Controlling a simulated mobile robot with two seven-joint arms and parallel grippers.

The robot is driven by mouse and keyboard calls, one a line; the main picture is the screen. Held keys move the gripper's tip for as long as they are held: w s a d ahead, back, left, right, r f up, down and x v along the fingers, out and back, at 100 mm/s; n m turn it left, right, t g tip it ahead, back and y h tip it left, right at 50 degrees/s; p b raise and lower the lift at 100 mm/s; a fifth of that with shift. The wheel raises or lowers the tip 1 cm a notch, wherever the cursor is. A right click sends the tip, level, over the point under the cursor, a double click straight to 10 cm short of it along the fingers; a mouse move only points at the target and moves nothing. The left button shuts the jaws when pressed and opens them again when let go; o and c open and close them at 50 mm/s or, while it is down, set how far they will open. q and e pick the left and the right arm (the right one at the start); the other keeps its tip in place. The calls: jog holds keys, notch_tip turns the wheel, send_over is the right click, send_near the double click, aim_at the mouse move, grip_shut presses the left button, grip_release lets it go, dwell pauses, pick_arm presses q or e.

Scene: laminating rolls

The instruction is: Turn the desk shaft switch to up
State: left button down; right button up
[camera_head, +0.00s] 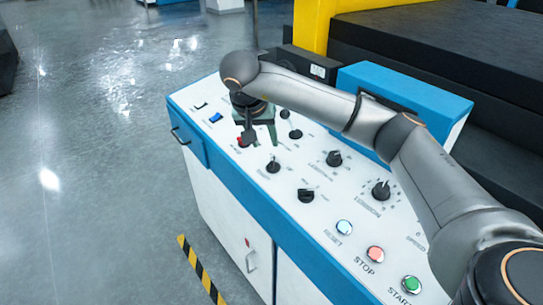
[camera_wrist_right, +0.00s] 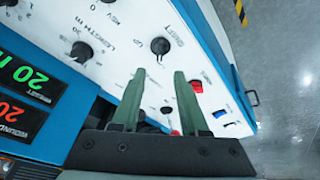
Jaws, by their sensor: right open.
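A black knob (camera_head: 273,166) sits near the front edge of the white control panel. It also shows in the right wrist view (camera_wrist_right: 160,46), beside a label that seems to read SHAFT; the small print is hard to make out. My right gripper (camera_head: 261,143) is open and empty, hanging over the panel just behind and left of this knob. In the right wrist view its two green fingertips (camera_wrist_right: 158,74) stand apart, with the knob showing just past the gap. I cannot tell which mark the knob points to. My left gripper is not in view.
The panel also carries a red switch (camera_wrist_right: 196,86), a blue rocker (camera_head: 215,118), other black knobs (camera_head: 306,195) and lit reset, stop and start buttons (camera_head: 375,254). A blue display box (camera_head: 420,90) stands behind. Open floor (camera_head: 90,150) lies to the left.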

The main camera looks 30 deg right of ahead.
aim_at(272, 161)
jog(key=x, duration=1)
jog(key=shift+f+p, duration=0.1)
jog(key=shift+p, duration=0.3)
grip_shut()
